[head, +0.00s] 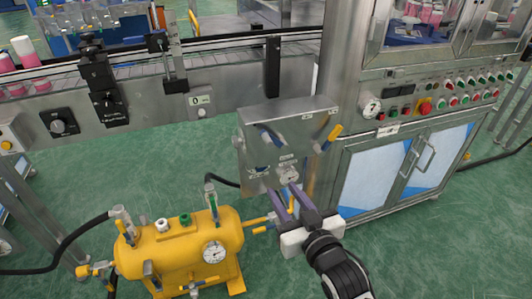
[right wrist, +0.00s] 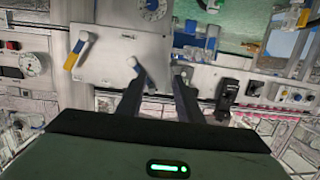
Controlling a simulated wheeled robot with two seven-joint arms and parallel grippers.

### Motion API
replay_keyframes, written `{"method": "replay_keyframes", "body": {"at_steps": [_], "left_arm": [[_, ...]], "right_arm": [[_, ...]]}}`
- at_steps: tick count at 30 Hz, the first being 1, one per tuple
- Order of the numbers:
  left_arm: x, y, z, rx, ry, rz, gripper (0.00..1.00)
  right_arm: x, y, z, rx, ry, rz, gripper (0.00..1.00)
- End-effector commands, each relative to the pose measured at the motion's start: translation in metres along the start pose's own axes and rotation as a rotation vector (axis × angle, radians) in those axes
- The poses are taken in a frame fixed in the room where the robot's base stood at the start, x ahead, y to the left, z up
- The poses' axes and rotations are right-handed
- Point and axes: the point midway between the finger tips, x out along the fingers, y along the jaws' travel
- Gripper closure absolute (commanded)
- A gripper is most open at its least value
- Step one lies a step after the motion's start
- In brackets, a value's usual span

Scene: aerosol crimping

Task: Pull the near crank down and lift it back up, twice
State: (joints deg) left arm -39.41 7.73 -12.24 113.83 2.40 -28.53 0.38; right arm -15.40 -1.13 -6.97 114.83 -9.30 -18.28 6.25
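A grey steel box (head: 285,125) in the head view carries two cranks on its face. One crank (head: 331,138) has a yellow grip and sits at the box's right edge. The other crank (head: 270,137), with a dark bluish handle, sits left of it. In the right wrist view, the yellow-and-blue crank (right wrist: 78,50) is left of my fingers, and the other crank (right wrist: 138,70) is close to the left fingertip; contact is unclear. My right gripper (head: 283,188) is open, its fingers apart below the box; it also shows in the wrist view (right wrist: 160,80). My left gripper is out of view.
A yellow tank (head: 190,250) with a gauge and hoses stands at lower left. A conveyor (head: 135,90) runs behind, left of the box. A control cabinet (head: 400,170) with buttons stands on the right.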

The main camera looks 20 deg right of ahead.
Motion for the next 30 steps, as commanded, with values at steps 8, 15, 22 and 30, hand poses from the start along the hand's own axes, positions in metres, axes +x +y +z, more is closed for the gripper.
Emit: {"method": "replay_keyframes", "body": {"at_steps": [8,15,22,30], "left_arm": [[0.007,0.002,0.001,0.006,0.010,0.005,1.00],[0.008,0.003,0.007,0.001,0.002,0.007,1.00],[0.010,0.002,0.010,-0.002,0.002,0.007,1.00],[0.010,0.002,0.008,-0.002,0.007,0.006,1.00]], "right_arm": [[0.030,0.009,-0.058,0.004,0.155,0.036,0.67],[0.072,0.010,-0.064,0.003,0.153,0.035,0.67],[0.108,0.011,-0.068,0.004,0.150,0.035,0.67],[0.122,0.012,-0.070,0.004,0.149,0.035,0.67]]}}
